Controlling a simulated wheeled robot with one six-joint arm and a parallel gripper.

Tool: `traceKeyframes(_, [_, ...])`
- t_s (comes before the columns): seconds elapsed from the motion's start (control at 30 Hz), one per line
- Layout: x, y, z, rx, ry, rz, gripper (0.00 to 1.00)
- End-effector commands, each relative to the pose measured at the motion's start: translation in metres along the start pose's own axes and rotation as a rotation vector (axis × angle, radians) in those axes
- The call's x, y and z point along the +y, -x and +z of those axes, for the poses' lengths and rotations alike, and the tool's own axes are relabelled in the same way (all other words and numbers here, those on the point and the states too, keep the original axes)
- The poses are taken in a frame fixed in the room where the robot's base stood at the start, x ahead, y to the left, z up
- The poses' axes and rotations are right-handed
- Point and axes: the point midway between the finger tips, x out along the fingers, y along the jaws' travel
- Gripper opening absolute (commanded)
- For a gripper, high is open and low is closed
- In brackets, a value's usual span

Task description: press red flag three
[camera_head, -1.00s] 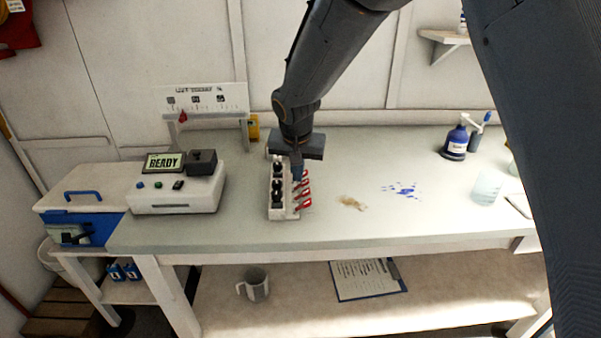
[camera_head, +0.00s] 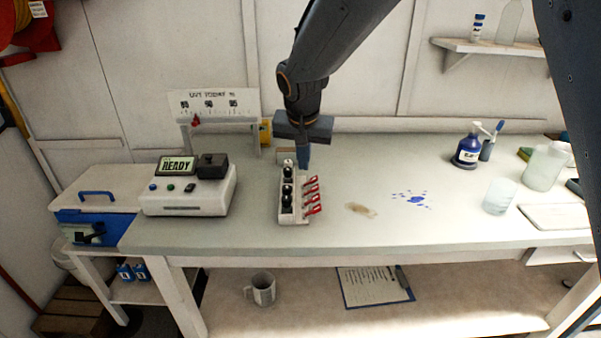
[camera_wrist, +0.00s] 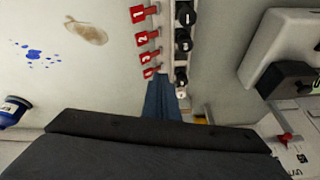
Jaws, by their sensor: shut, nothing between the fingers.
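Red flag three (camera_wrist: 149,58) is one of several numbered red flags along the side of a white strip (camera_head: 284,211) on the bench. In the wrist view the numbers run 1, 2, 3, then a partly cut-off one nearest my fingers. In the head view flag three (camera_head: 311,189) is second from the back, its number too small to read. My gripper (camera_head: 303,166) is shut and empty, fingers pointing down at the strip's back end, close to the rearmost flag. Its blue fingers (camera_wrist: 161,82) show just beyond flag three in the wrist view. I cannot tell whether they touch anything.
Black-capped pieces (camera_head: 287,189) stand along the strip, left of the flags. A white device (camera_head: 185,199) reading READY stands to the left. A brown stain (camera_head: 361,209) and blue spots (camera_head: 416,199) mark the bench at right. A blue bottle (camera_head: 468,148) stands farther back.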

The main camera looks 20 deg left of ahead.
Motion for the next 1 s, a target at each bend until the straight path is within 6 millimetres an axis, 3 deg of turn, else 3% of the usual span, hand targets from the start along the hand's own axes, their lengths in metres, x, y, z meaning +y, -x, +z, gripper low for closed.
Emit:
traceKeyframes(0.2, [0.015, 0.033, -0.002, 0.002, -0.002, -0.001, 0.00])
traceKeyframes(0.4, [0.023, 0.050, -0.003, 0.001, 0.000, 0.000, 0.00])
traceKeyframes(0.87, [0.028, 0.053, -0.002, -0.003, 0.000, 0.002, 0.00])
traceKeyframes(0.93, [0.040, 0.051, 0.001, -0.011, -0.001, 0.008, 0.00])
traceKeyframes(1.0, [0.065, 0.046, 0.008, -0.027, -0.004, 0.020, 0.00])
